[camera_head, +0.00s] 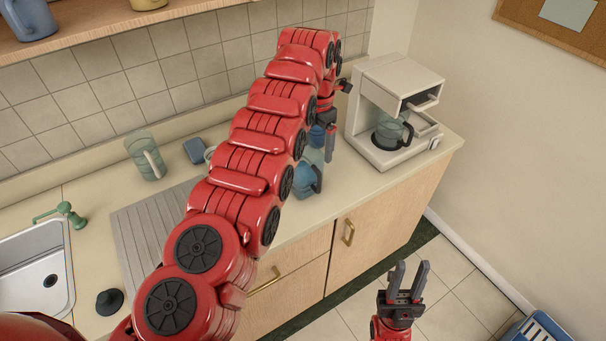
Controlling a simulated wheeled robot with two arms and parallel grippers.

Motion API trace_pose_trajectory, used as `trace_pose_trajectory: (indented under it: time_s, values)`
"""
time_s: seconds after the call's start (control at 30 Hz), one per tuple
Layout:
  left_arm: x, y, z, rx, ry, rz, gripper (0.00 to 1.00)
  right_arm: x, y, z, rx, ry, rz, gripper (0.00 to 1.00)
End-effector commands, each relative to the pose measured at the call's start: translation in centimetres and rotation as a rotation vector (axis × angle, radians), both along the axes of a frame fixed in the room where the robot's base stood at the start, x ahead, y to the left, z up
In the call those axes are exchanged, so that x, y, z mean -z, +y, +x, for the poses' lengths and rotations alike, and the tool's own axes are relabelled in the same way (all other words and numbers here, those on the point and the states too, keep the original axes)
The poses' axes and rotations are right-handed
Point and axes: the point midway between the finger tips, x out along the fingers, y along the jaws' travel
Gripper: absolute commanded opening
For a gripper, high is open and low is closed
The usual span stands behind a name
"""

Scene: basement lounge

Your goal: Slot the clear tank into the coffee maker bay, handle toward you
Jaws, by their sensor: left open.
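A clear, greenish tank (144,160) with a pale handle on its right side stands upright on the counter, left of my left arm. The cream coffee maker (372,75) stands at the counter's right end. Its upper front has a dark opening (424,99), and a dark glass carafe (388,136) sits below. My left gripper (330,155) is open, pointing down over the counter just left of the coffee maker, far from the tank; my arm partly hides that area. My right gripper (410,268) is open and empty, in front of the cabinets above the floor.
A blue jug (307,181) stands below my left gripper, partly hidden by my arm. A small blue object (195,150) lies right of the tank. A ribbed drainboard (145,232), sink (30,270) and green tap (68,214) are at left. A blue crate (537,328) is on the floor.

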Motion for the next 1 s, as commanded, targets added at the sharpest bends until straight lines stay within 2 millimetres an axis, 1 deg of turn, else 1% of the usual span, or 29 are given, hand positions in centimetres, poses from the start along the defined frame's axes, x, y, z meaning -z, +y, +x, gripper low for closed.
trace_pose_trajectory:
  time_s: [0.03,0.1,0.3,0.4,0.53,0.67,0.83,0.9,1.0]
  values:
    - [2.0,0.0,0.0,0.000,0.001,0.001,0.88,1.9,0.0,0.0,0.000,0.000,0.000,0.34]
    - [3.6,0.0,0.0,0.000,0.001,0.001,0.88,3.4,0.0,0.0,0.000,0.000,0.000,0.34]
    - [7.5,0.0,0.1,0.001,-0.001,0.000,0.88,7.2,0.0,0.0,0.000,0.000,0.000,0.34]
    - [9.0,-0.2,0.1,0.003,-0.002,-0.001,0.88,8.6,0.0,0.0,0.000,0.000,0.000,0.34]
    - [10.1,-0.1,0.1,0.002,-0.003,0.000,0.88,8.9,0.0,0.0,0.000,0.000,0.000,0.34]
    - [10.6,0.0,0.2,0.001,-0.001,0.001,0.88,8.4,0.0,0.0,0.000,0.000,0.000,0.34]
    - [12.6,0.0,0.3,0.001,0.001,0.001,0.88,6.6,0.0,0.0,0.000,0.000,0.000,0.34]
    - [14.0,-0.2,0.3,0.003,0.001,0.001,0.88,6.4,0.0,0.0,0.000,0.000,0.000,0.34]
    - [15.2,-0.1,0.3,0.002,0.001,0.001,0.88,6.3,0.0,0.0,0.000,0.000,0.000,0.34]
